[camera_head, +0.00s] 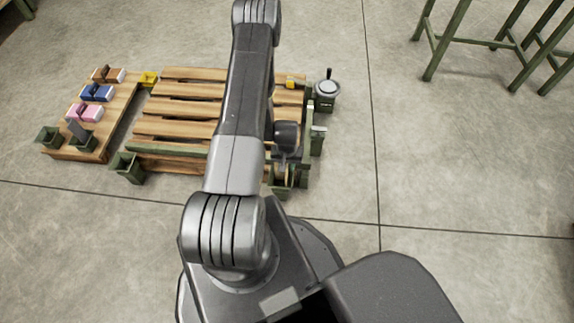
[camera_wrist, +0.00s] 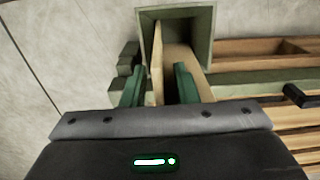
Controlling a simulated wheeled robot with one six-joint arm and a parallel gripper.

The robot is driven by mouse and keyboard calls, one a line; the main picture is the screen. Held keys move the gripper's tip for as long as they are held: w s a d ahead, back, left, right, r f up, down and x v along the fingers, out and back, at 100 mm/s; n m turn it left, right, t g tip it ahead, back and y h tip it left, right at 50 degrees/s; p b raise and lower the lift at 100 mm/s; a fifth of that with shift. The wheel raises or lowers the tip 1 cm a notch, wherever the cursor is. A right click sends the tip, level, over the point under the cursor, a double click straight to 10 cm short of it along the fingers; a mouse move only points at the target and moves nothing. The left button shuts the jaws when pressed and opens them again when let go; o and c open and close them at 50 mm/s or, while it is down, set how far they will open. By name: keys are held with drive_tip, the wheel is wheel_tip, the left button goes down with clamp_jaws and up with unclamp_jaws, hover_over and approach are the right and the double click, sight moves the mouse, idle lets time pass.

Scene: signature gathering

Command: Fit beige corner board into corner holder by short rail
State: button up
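The beige corner board (camera_wrist: 158,62) stands in the mouth of the square green corner holder (camera_wrist: 205,38) in the wrist view, one flange edge-on and the other facing right. My gripper (camera_wrist: 160,84) has its two green fingers spread either side of the edge-on flange, with gaps visible. How deep the board sits is hidden. In the head view my gripper (camera_head: 285,158) is just above the holder (camera_head: 280,188) at the pallet's near right corner. A green short rail (camera_head: 306,150) runs along the pallet's right end.
The slatted wooden pallet (camera_head: 175,103) fills the middle. Another corner holder (camera_head: 127,168) is at its near left. A low wooden board (camera_head: 120,108) with coloured blocks lies left.

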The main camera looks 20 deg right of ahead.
wheel_tip(320, 180, up, 13)
drive_tip(key=p, duration=0.3)
drive_tip(key=shift+f, duration=0.2)
wheel_tip(320, 180, down, 12)
drive_tip(key=b, duration=0.2)
idle(0.6)
drive_tip(key=shift+f+b, duration=0.1)
drive_tip(key=shift+b, duration=0.2)
